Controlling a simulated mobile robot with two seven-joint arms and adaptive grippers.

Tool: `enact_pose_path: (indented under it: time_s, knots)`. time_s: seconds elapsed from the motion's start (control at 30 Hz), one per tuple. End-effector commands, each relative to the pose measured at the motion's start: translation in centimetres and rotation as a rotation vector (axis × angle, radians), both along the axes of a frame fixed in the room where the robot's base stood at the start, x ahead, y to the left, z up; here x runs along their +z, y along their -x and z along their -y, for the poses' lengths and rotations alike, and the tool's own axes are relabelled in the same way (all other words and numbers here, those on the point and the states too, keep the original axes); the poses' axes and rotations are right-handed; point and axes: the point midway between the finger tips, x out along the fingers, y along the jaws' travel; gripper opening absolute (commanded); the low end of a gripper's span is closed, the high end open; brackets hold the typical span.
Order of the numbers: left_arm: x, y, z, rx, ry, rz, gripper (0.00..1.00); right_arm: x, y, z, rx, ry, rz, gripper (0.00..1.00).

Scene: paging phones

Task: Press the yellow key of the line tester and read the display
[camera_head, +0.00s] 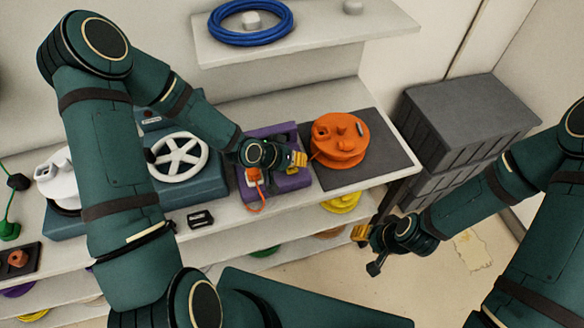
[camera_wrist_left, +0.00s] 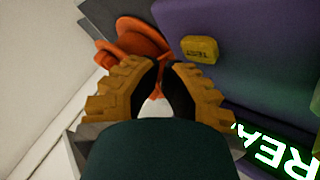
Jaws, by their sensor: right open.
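The line tester (camera_head: 262,132) is a purple box on the shelf, partly hidden by my left gripper in the head view. In the left wrist view, its purple face (camera_wrist_left: 245,55) carries a yellow key (camera_wrist_left: 200,49) with small lettering. Its display (camera_wrist_left: 275,152) shows glowing green letters, tilted and cut off by the frame; "REA" is readable. My left gripper (camera_head: 299,159) is over the tester. In the wrist view its fingertips (camera_wrist_left: 162,68) lie beside the key, apart from it in the picture; whether they meet is unclear. My right gripper (camera_head: 361,232) is open in front of the shelf.
An orange rounded device (camera_head: 340,140) sits on a dark mat (camera_head: 387,163) right of the tester. A blue-grey box with a white handwheel (camera_head: 178,157) stands left. A blue cable coil (camera_head: 250,22) lies on the upper shelf. Grey crates (camera_head: 465,125) stand at right.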

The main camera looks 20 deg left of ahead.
Motion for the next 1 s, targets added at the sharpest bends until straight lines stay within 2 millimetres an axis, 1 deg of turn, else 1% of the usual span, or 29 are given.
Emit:
enact_pose_path:
  time_s: [0.53, 0.8, 1.0]
  knots:
    - [-0.04, 0.0, 0.0, 0.0, 0.0, 0.0, 0.0, -0.03, 0.0, 0.01, 0.0, 0.0, 0.0, 0.5]
    - [-0.91, 0.0, 0.0, 0.001, 0.001, -0.001, 0.0, -0.89, 0.0, 0.0, 0.0, 0.0, 0.0, 0.5]
    - [-0.86, 0.0, 0.01, 0.0, 0.0, 0.0, 0.0, -0.85, 0.01, 0.0, 0.0, 0.0, 0.0, 0.5]
